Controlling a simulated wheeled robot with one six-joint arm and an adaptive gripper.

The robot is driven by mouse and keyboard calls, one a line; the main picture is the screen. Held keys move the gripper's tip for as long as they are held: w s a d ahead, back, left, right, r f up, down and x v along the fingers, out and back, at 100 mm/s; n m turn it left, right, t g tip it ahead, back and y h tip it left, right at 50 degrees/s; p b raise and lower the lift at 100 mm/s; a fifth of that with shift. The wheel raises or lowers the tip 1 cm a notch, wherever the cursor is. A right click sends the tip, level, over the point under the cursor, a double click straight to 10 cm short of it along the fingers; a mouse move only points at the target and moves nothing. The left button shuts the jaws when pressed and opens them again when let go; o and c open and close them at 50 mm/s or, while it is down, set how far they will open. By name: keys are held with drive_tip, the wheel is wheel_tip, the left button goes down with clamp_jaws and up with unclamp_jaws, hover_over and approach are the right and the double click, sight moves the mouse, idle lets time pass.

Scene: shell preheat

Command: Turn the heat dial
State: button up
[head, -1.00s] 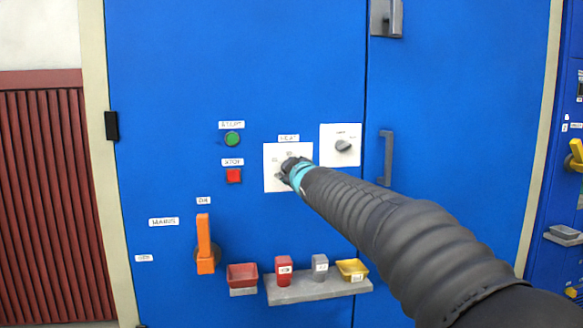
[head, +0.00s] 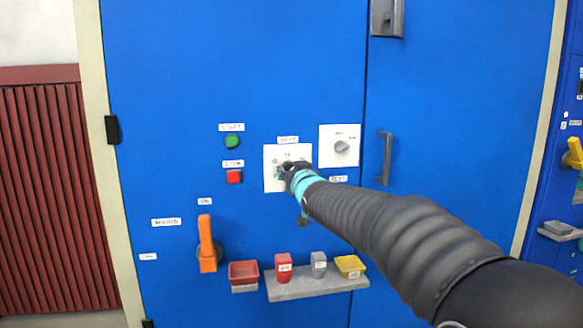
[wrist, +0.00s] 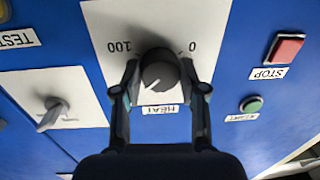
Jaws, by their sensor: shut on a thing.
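The heat dial (wrist: 160,72) is a dark round knob with a white line, on a white plate (wrist: 108,30) marked 0 and 100. The wrist view shows it upside down, with the white line towards the lower left, near the HEAT label (wrist: 160,110). My gripper (wrist: 160,68) is shut on the dial, one finger on each side. In the head view, my gripper (head: 286,169) is at the white plate (head: 270,155) and mostly hides the dial.
A second plate with a grey knob (head: 342,147) is close right. The green START button (head: 232,142) and red STOP button (head: 234,177) are left. An orange lever (head: 207,244) and a shelf (head: 318,288) with small bins are below.

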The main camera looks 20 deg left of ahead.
drive_tip(key=shift+m, duration=1)
drive_tip(key=o, duration=1.1)
drive_tip(key=shift+o, duration=0.2)
drive_tip(key=v, duration=1.2)
drive_tip(key=shift+f, duration=0.15)
